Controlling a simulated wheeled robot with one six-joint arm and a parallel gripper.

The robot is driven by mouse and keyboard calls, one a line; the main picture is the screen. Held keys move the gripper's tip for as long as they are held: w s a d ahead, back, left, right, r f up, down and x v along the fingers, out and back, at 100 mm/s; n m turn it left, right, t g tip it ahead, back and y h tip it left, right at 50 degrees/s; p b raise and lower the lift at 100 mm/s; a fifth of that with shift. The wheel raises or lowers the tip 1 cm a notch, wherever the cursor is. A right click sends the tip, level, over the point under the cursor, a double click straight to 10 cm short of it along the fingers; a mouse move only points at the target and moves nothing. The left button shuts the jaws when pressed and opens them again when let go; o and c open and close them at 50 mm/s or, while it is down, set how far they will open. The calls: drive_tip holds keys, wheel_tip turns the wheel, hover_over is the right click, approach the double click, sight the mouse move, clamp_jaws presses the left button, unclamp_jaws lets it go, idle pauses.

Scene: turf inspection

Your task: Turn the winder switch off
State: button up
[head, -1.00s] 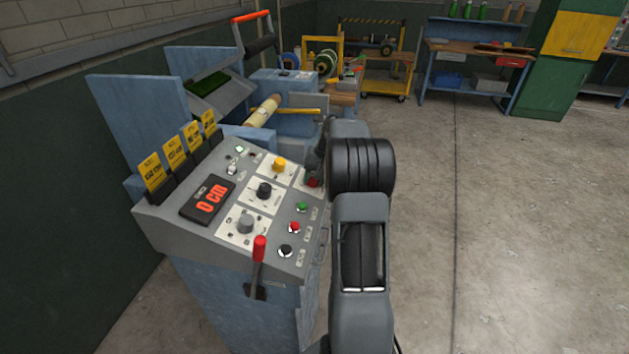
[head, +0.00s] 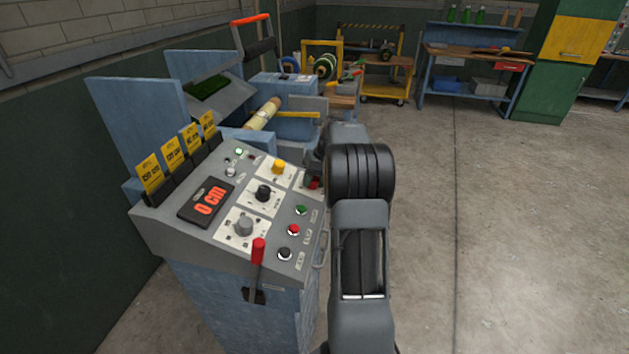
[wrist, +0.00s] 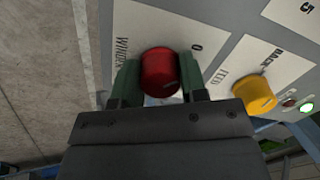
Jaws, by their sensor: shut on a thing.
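The winder switch is a red round knob (wrist: 160,74) on a white plate in the wrist view, with "WINDER" lettering partly visible and a "0" mark beside it. My gripper (wrist: 160,82) has its two green fingers on either side of the knob and is shut on it. In the head view the red knob (head: 314,183) shows small at the panel's right edge, and my arm hides most of the gripper there. The knob's pointer direction is not clear.
The yellow feed knob (wrist: 253,94) sits close to the gripper. The grey panel also has a black knob (head: 264,193), a grey knob (head: 243,226), push buttons, a display (head: 207,203) reading 0 cm and a red-handled lever (head: 258,252). Open floor lies to the right.

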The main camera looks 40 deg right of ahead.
drive_tip(key=shift+r, duration=0.1)
drive_tip(key=o, duration=0.9)
drive_tip(key=v, duration=1.3)
drive_tip(key=shift+d+r+p, duration=0.1)
drive_tip(key=shift+r+p, duration=0.25)
